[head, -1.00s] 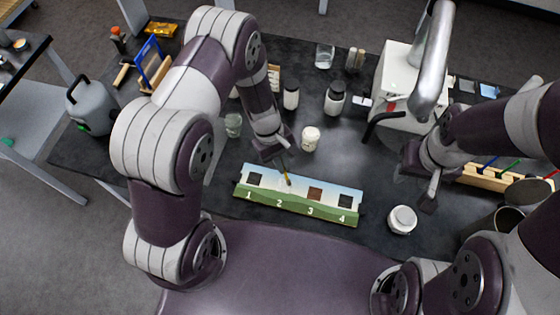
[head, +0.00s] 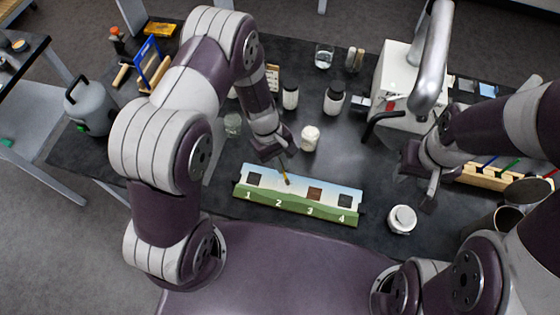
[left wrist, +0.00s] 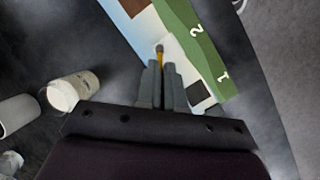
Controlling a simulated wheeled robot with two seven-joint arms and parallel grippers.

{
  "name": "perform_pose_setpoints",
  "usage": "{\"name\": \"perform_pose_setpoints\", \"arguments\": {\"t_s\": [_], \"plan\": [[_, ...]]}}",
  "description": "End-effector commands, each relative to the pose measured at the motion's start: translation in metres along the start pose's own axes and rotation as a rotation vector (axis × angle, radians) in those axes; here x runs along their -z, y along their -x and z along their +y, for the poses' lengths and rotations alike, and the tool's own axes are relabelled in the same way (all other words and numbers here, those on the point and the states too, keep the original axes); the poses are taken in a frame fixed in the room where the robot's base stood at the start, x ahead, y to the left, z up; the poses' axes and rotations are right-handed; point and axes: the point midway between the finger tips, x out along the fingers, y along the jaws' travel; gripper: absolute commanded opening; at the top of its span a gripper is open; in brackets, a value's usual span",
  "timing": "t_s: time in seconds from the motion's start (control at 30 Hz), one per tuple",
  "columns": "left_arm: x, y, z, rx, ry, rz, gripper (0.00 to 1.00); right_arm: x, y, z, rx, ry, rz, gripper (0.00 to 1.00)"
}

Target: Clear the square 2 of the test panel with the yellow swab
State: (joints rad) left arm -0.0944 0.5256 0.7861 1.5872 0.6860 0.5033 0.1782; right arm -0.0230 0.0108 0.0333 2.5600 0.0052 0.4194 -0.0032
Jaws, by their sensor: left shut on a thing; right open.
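The test panel (head: 262,198) lies on the dark table, a pale strip with a green front edge numbered 1 to 4. Squares 1 (head: 255,179) and 4 (head: 344,201) look dark, and square 3 (head: 314,194) brown. Around square 2 I see only pale surface. My left gripper (head: 277,158) is shut on the yellow swab (head: 284,172), whose tip is over the square 2 area; contact is unclear. In the left wrist view the swab (left wrist: 160,54) shows a greyish tip between the shut fingers (left wrist: 162,68). My right gripper (head: 431,192) is open and empty, right of the panel.
A white-lidded jar (head: 402,219) stands right of the panel. A wooden rack (head: 490,178) and dark cups (head: 508,218) are at the right. Table between panel and white-lidded jar is clear.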

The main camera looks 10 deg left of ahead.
Motion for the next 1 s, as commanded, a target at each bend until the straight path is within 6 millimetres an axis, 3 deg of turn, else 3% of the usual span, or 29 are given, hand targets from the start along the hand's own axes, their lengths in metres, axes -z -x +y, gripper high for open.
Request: {"name": "perform_pose_setpoints", "arguments": {"t_s": [0.23,0.57,1.0], "plan": [[0.012,0.004,-0.014,0.001,0.001,-0.001,0.0,0.0,0.0,0.0,0.0,0.0,0.0,0.43],[0.012,0.006,-0.015,0.001,0.0,-0.001,0.0,0.0,0.002,0.0,0.0,0.0,0.0,0.43],[-0.001,0.044,-0.011,0.001,0.001,-0.001,0.0,0.004,0.035,0.0,0.0,0.0,0.0,0.43]]}}
